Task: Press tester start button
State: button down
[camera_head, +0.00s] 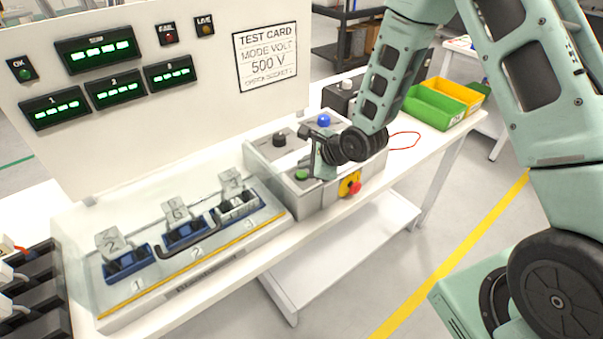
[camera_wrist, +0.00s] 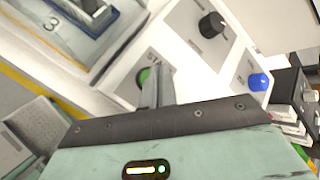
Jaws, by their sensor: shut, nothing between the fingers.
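The tester (camera_head: 318,195) is a light box on the white bench. Its green start button (camera_head: 301,174) is on the top panel near the front left corner. The button also shows in the wrist view (camera_wrist: 143,76), partly hidden behind my fingers. My gripper (camera_head: 316,176) is shut and empty, with its fingertips pointing down just beside the green button. In the wrist view the fingers (camera_wrist: 157,88) overlap the button's right side. I cannot tell whether they touch it. A black knob (camera_wrist: 211,25) and a blue button (camera_wrist: 259,82) are on the same panel.
A red and yellow emergency stop (camera_head: 350,185) is on the tester's front face. A socket tray (camera_head: 120,295) with numbered blue sockets lies to the left. A display board (camera_head: 200,130) stands behind. Green (camera_head: 432,108) and yellow bins are at the right.

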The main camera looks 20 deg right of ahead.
aim_at(305, 175)
jog(key=shift+f, duration=0.2)
jog(key=shift+f, duration=0.25)
jog(key=shift+f+b, duration=0.45)
jog(key=shift+b, duration=0.05)
dwell(0.7)
jog(key=shift+r, duration=0.15)
jog(key=shift+r+p, duration=0.75)
jog(key=shift+p, duration=0.05)
notch_tip(305, 175, up, 5)
jog(key=p, duration=0.4)
dwell(0.8)
